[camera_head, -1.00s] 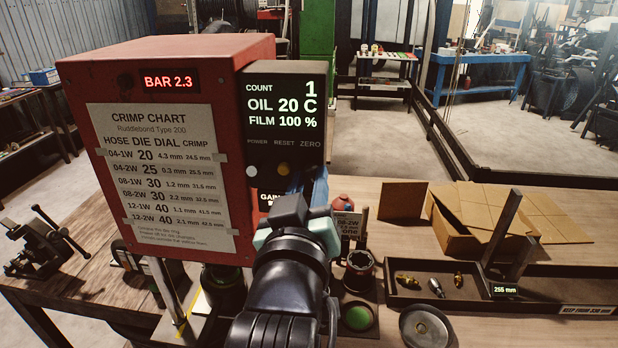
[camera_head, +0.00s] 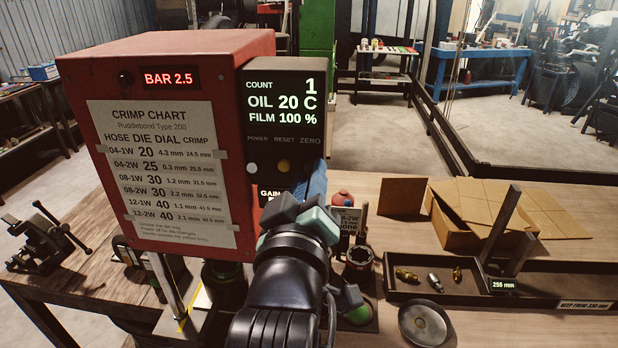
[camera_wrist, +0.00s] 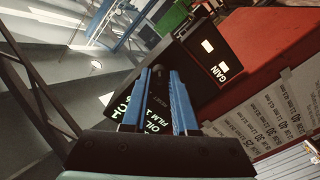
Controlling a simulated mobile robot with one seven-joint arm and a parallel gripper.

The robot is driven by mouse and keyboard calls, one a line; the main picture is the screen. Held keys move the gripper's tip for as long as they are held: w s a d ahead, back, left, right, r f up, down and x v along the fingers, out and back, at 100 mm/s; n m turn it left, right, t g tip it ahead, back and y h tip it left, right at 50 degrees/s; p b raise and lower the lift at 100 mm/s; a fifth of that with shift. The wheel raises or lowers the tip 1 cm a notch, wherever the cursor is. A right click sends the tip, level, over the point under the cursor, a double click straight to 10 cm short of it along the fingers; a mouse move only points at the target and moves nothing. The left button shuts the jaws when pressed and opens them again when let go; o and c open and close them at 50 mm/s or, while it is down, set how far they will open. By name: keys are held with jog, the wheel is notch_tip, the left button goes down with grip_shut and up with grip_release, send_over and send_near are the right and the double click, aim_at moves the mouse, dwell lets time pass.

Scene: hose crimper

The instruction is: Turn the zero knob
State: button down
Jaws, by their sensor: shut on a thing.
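The black control panel (camera_head: 285,115) hangs on the right side of the red crimper box, with the labels POWER, RESET and ZERO. A white button and a yellow button sit under the first two labels. The zero knob, below ZERO, is hidden behind my gripper (camera_head: 314,180). The blue fingers reach up to the panel there. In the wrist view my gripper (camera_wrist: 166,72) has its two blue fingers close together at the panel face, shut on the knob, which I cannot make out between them. The panel shows COUNT 1, OIL 20 C, FILM 100 %.
The red crimper box (camera_head: 165,130) reads BAR 2.5 and carries a crimp chart. A black tray (camera_head: 455,298) with fittings and a cardboard box (camera_head: 455,232) stand to the right. A round metal dish (camera_head: 425,325) lies at the front. A vise stands at left.

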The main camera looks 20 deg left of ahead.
jog(key=c, duration=1)
grip_release()
jog(key=shift+p+v, duration=4.7)
jog(key=shift+v, duration=1.8)
